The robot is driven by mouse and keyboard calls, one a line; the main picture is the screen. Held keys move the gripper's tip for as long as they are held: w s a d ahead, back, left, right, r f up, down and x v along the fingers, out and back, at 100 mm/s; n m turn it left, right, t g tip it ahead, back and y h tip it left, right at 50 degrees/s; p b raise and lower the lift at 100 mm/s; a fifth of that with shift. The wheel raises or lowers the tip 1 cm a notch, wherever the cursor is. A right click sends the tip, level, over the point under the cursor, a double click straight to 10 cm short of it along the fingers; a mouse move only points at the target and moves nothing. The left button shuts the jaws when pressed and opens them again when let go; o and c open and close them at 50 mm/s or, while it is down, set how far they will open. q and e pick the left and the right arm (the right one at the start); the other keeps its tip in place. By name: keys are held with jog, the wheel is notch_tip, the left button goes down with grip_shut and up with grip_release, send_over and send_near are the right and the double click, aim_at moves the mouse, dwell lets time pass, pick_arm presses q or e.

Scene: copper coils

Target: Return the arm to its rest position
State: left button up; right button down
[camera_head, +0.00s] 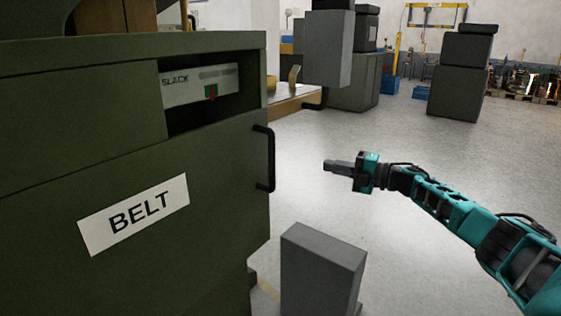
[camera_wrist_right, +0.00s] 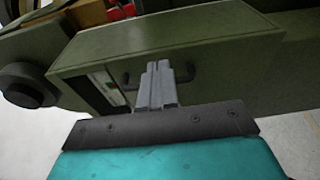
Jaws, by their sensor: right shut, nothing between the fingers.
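My right gripper (camera_head: 328,165) is at the end of the teal right arm, which comes in from the right in the head view. Its fingers are shut and hold nothing. They point left towards the green cabinet (camera_head: 60,180), a little right of the black door handle (camera_head: 271,158), and look apart from it. In the right wrist view the shut fingers (camera_wrist_right: 158,70) show in front of the cabinet and its handle. My left gripper is not in view.
The cabinet carries a BELT label (camera_head: 134,214) and an opening with a SLACK plate (camera_head: 200,84). A grey box (camera_head: 322,270) stands low beside the cabinet. Dark boxes (camera_head: 457,90) stand further back. The floor (camera_head: 400,130) around the right arm is mostly clear.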

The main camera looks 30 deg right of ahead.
jog(key=s+a+f+m+h+p, duration=0.25)
jog(key=s+a+f+m, duration=0.35)
jog(key=a, duration=0.5)
jog(key=s+a+f+m+h+p, duration=0.1)
jog(key=a+f+m+p, duration=0.25)
jog(key=a+f, duration=0.65)
pick_arm(q)
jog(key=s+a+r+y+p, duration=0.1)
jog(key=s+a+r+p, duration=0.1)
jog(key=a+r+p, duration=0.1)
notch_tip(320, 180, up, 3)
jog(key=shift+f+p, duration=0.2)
jog(key=shift+p, duration=0.3)
pick_arm(e)
jog(key=s+a+m+g+h, duration=0.1)
jog(key=s+a+m, duration=0.2)
jog(key=s, duration=0.4)
jog(key=s+a+f+m+g+h, duration=0.1)
jog(key=s+a+m+h, duration=0.1)
jog(key=s+a+m, duration=0.2)
jog(key=s+a+f+m+g+h, duration=0.1)
jog(key=s+m, duration=0.4)
jog(key=s, duration=0.5)
jog(key=a+g, duration=0.1)
jog(key=a, duration=0.1)
jog(key=shift+s+a+f, duration=0.15)
jog(key=shift+s+a, duration=0.05)
jog(key=shift+a, duration=0.1)
jog(key=shift+m, duration=0.25)
